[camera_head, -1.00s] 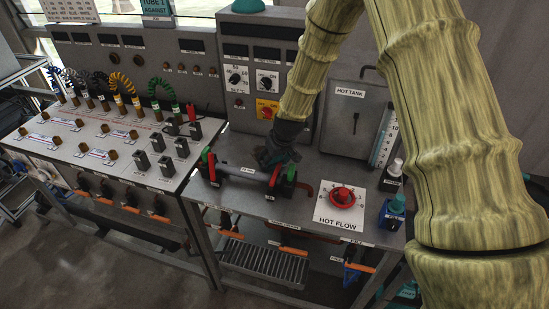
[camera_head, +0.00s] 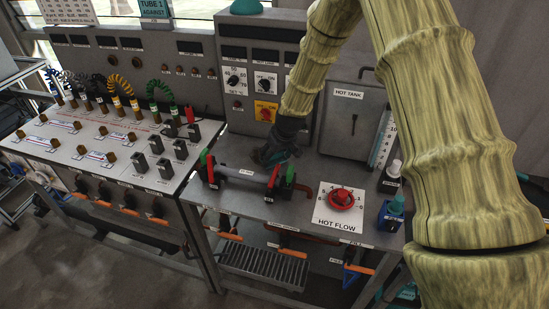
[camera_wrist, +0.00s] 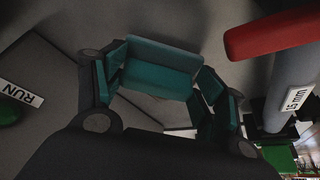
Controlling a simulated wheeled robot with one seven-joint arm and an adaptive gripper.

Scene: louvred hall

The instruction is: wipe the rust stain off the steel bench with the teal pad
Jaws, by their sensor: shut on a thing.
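My gripper (camera_head: 276,152) is low over the steel bench (camera_head: 250,205), just behind the pipe with red and green levers. In the wrist view, my gripper (camera_wrist: 160,82) has its two fingers around the teal pad (camera_wrist: 163,55), a flat teal block held between the fingertips. The pad shows above grey surface in the wrist view; I cannot tell whether it touches that surface. The pad is hard to tell apart from my gripper in the head view. I can make out no rust stain in either view; it may be hidden by the pad, my gripper or the pipe.
The grey pipe (camera_head: 243,174) with levers lies close in front of my gripper. A red HOT FLOW knob (camera_head: 341,197), a blue-teal valve (camera_head: 392,211) and the hot tank (camera_head: 352,125) stand to the right. A control panel (camera_head: 262,75) rises behind; a switch bench (camera_head: 110,150) is left.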

